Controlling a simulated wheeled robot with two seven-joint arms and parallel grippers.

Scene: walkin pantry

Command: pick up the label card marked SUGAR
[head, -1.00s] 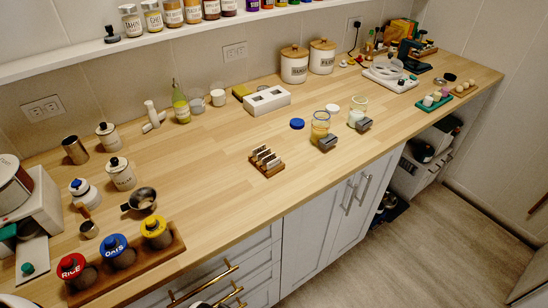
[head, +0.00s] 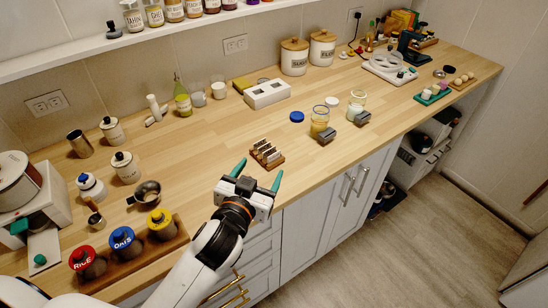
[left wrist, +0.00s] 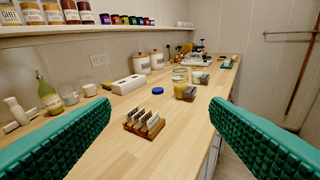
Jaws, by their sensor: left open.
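Several small white label cards (head: 265,150) stand upright in a wooden holder (head: 279,162) near the counter's front edge. They also show in the left wrist view (left wrist: 147,121), in their holder (left wrist: 131,128). The print on them is too small to read, so I cannot tell which one says SUGAR. My left gripper (head: 258,174) is open and empty, just in front of the holder in the head view. In the left wrist view its green fingers are wide apart, with the cards ahead between them. My right gripper is not in view.
Jars with a yellow rim (head: 319,122) and grey blocks (head: 326,136) stand right of the holder. A blue lid (head: 297,117) lies behind it. A wooden rack with RICE (head: 85,262) and OATS (head: 124,243) jars stands left. The counter around the holder is clear.

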